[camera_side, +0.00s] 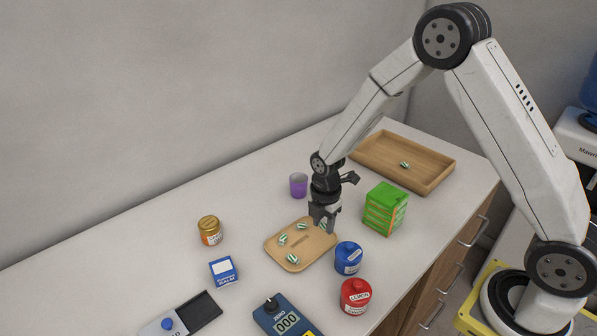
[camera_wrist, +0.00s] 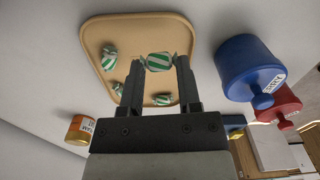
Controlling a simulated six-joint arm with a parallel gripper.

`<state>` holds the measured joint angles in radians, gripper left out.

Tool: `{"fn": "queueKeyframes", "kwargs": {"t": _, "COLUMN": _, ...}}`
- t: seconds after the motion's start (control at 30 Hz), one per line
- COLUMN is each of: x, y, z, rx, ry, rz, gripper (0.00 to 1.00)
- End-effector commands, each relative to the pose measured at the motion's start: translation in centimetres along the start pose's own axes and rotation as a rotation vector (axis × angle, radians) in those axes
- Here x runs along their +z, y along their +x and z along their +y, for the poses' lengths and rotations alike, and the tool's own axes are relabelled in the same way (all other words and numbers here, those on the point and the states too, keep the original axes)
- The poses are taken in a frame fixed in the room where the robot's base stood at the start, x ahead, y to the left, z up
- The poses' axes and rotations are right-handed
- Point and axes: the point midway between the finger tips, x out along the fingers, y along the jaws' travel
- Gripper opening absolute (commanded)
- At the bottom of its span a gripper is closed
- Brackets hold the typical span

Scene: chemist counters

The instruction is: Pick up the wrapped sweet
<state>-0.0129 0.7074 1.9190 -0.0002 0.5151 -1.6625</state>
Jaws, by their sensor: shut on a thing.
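Wrapped sweets with green and white stripes lie on a small tan tray (camera_side: 272,252) on the counter. My gripper (camera_side: 323,226) points down over the tray's right part. In the wrist view its two fingers are shut on one striped sweet (camera_wrist: 160,62), which sits between the fingertips near the tray's edge. I cannot tell whether this sweet still touches the tray. Three other sweets lie loose on the tray: one (camera_wrist: 109,52) left of the fingers, one (camera_wrist: 119,90) partly behind the left finger, and one (camera_wrist: 162,99) seen between the fingers.
A larger wooden tray (camera_side: 373,156) with one sweet (camera_side: 405,165) stands at the back right. A green box stack (camera_side: 385,208), blue jar (camera_side: 348,258) and red jar (camera_side: 355,296) stand close on the right. A purple cup (camera_side: 298,185) stands behind; an amber jar (camera_side: 210,230) stands left.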

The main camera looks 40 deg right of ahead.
Motion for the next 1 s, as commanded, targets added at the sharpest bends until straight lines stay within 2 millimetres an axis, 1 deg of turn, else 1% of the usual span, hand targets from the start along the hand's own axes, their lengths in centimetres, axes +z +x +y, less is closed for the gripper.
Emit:
{"fn": "queueKeyframes", "kwargs": {"t": 0.03, "x": 0.0, "y": -0.6, "z": -0.3, "rx": 0.002, "ry": 0.000, "rz": 0.000, "gripper": 0.00}}
{"fn": "queueKeyframes", "kwargs": {"t": 0.53, "x": -0.5, "y": -6.2, "z": -5.0, "rx": 0.003, "ry": 0.000, "rz": 0.000, "gripper": 0.00}}
{"fn": "queueKeyframes", "kwargs": {"t": 0.8, "x": -0.9, "y": -8.0, "z": -9.0, "rx": 0.002, "ry": 0.000, "rz": 0.000, "gripper": 0.00}}
{"fn": "queueKeyframes", "kwargs": {"t": 1.0, "x": -1.1, "y": -9.0, "z": -11.4, "rx": 0.002, "ry": 0.000, "rz": 0.000, "gripper": 0.00}}
